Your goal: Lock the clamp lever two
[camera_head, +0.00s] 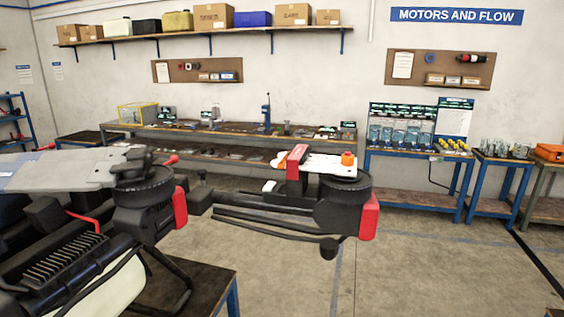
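A spray drone stands in the foreground, with a dark ribbed body (60,255) and a pale tank (95,292) at the lower left. One dark drone arm (265,213) reaches right and ends in a round black motor unit (345,190) with a red end piece (369,218). A red upright piece (297,156) stands beside that motor. A second motor unit (143,193) at left has a red end piece and a small red-tipped lever (171,160) by it. I cannot tell which red part is clamp lever two, or whether it is locked. My gripper is not in view.
The drone rests by a dark table (215,262) with blue legs. A long workbench (240,134) with small items runs along the back wall. Blue-framed benches (415,155) stand at the right. The grey floor (420,265) at the lower right is clear.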

